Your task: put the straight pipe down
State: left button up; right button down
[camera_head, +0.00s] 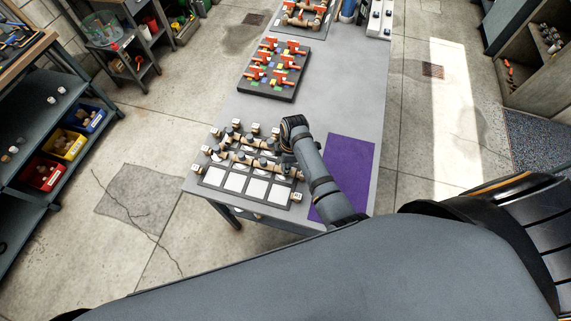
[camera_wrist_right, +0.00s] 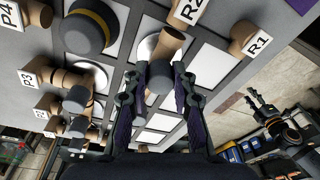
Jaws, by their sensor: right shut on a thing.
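In the head view my right arm hides the fingertips.
Tan pipes with grey caps and labelled ends (camera_head: 244,158) crowd the board. A purple mat (camera_head: 350,160) lies to its right. A dark tray of red valves (camera_head: 273,70) stands farther back. The grey table (camera_head: 225,112) is bare between tray and board.

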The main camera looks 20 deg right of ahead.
pick_arm(q)
jog(key=shift+w, duration=0.2)
pick_arm(e)
jog(key=shift+f, duration=0.15)
jog(key=shift+f, duration=0.1)
pick_arm(q)
jog(key=shift+w+a, duration=0.1)
jog(key=shift+w, duration=0.05)
pick_arm(e)
jog(key=c, duration=1.1)
grip_release()
pick_arm(q)
jog(key=shift+r, duration=0.1)
notch_tip(320, 180, down, 2)
jog(key=shift+b, duration=1.05)
pick_arm(e)
notch_tip(320, 180, up, 12)
jog(key=d, duration=0.1)
jog(key=shift+d, duration=0.25)
